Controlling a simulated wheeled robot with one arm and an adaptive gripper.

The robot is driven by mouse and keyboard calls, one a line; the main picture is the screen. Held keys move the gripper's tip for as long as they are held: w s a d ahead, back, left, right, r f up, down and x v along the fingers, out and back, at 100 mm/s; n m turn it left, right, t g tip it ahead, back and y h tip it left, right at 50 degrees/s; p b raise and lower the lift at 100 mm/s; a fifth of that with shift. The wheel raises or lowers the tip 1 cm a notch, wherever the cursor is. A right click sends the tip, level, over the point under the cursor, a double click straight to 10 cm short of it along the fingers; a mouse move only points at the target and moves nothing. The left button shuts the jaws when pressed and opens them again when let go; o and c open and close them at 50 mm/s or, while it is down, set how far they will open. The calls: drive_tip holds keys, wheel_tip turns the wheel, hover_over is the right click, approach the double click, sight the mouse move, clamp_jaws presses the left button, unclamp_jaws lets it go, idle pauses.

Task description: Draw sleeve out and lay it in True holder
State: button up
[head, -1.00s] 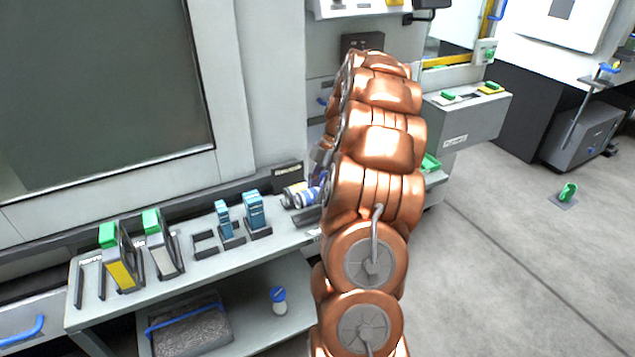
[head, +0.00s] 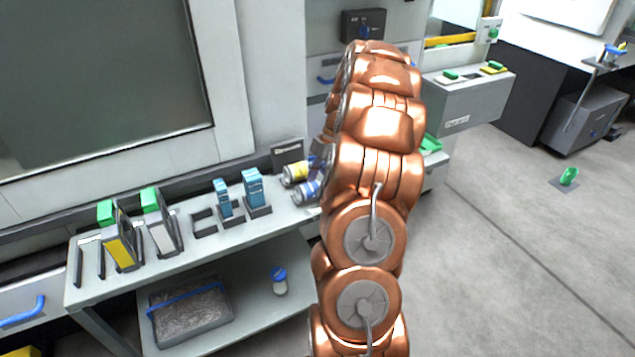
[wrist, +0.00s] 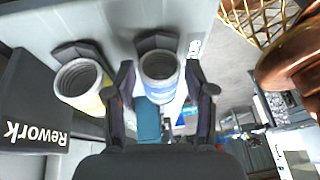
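A sleeve with a blue band (wrist: 160,80) lies in a dark holder in the wrist view, its open end toward the camera. A yellow-banded sleeve (wrist: 82,85) lies in a similar holder to its left. In the head view the yellow sleeve (head: 295,172) and blue sleeve (head: 306,190) lie at the bench's right end, partly hidden by my arm. My gripper (wrist: 160,88) is open, with a finger on each side of the blue sleeve and small gaps visible. I cannot tell its depth along the sleeve. I cannot pick out a holder labelled True.
A dark "Rework" sign (wrist: 35,105) stands beside the yellow sleeve. On the bench (head: 180,262) are blue boxes (head: 254,187), an empty dark bracket (head: 203,226) and green-topped units (head: 120,242). A blue-capped bottle (head: 280,281) stands on the lower shelf.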

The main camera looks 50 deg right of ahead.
drive_tip(key=shift+o, duration=1.1)
drive_tip(key=v, duration=1.2)
drive_tip(key=shift+r, duration=0.1)
wheel_tip(320, 180, up, 7)
drive_tip(key=p, duration=0.6)
idle(0.3)
